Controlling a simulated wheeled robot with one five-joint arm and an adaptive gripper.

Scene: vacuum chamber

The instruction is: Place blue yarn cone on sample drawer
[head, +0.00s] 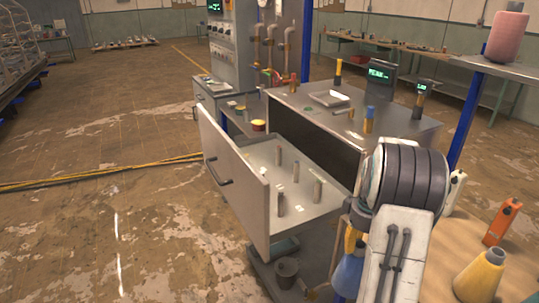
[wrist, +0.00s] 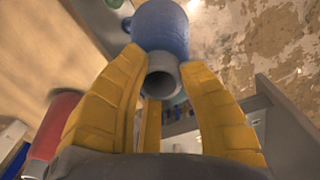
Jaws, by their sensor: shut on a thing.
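The blue yarn cone (head: 348,274) shows low in the head view, partly hidden behind my arm. In the wrist view, the blue yarn cone (wrist: 163,24) has its grey hollow tip (wrist: 161,80) towards the camera, between my yellow fingers. My gripper (wrist: 160,62) is shut on it around the tip end. In the head view only a bit of my gripper (head: 352,240) shows beside my arm. The open sample drawer (head: 262,205) is left of the cone and holds several small upright cylinders, with bare floor between them.
A tan surface (head: 440,262) at the lower right bears a yellow cone (head: 479,274) and an orange container (head: 502,223). A steel bench (head: 300,105) with small tools stands behind the drawer. A grey bucket (head: 287,272) is below the drawer. A pink cone (head: 507,35) stands at the upper right.

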